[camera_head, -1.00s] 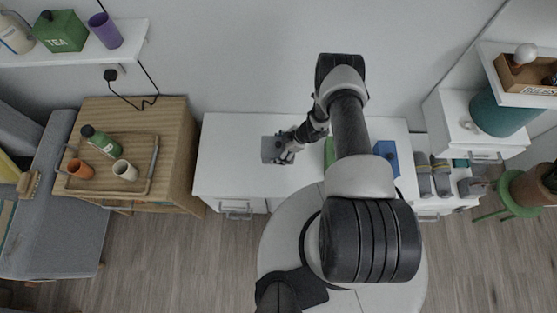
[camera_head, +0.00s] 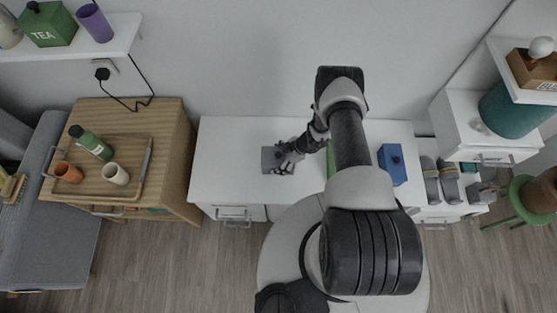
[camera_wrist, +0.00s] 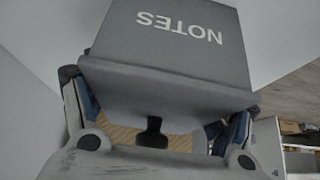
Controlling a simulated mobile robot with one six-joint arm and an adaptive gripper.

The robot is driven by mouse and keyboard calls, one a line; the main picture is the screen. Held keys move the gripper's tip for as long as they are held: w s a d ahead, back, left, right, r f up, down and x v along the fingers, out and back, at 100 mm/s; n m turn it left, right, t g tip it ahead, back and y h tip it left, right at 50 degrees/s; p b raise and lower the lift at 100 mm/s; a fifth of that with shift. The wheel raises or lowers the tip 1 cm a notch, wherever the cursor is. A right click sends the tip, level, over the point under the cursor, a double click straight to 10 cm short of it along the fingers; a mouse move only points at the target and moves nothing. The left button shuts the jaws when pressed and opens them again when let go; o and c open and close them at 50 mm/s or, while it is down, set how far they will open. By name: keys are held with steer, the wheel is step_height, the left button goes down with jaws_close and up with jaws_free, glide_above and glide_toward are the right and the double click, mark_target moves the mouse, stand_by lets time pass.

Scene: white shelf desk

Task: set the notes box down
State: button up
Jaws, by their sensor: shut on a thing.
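The notes box is a grey box with white lettering that reads "NOTES" in the wrist view (camera_wrist: 180,45). In the head view the notes box (camera_head: 270,159) is over the left half of the white desk (camera_head: 225,175). My gripper (camera_head: 286,157) is at its right side, shut on it. In the wrist view the gripper's two fingers (camera_wrist: 160,110) sit on either side of the box's near end. The box's underside is hidden, so I cannot tell whether it touches the desk top.
A blue box (camera_head: 392,164) stands on the desk's right part, and a green thing (camera_head: 331,158) is partly hidden behind my arm. A wooden cabinet (camera_head: 180,150) with a tray (camera_head: 90,187) is to the left. The desk's left end is clear.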

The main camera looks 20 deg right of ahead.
steer(key=o, duration=1.6)
steer(key=shift+f, duration=0.1)
steer(key=shift+r, duration=0.3)
steer(key=p+v, duration=0.7)
steer(key=v, duration=0.4)
steer(key=shift+s+d+r+p, duration=0.15)
steer(key=shift+d+r+p, duration=0.15)
steer(key=shift+p, duration=0.1)
steer(key=shift+f, duration=0.1)
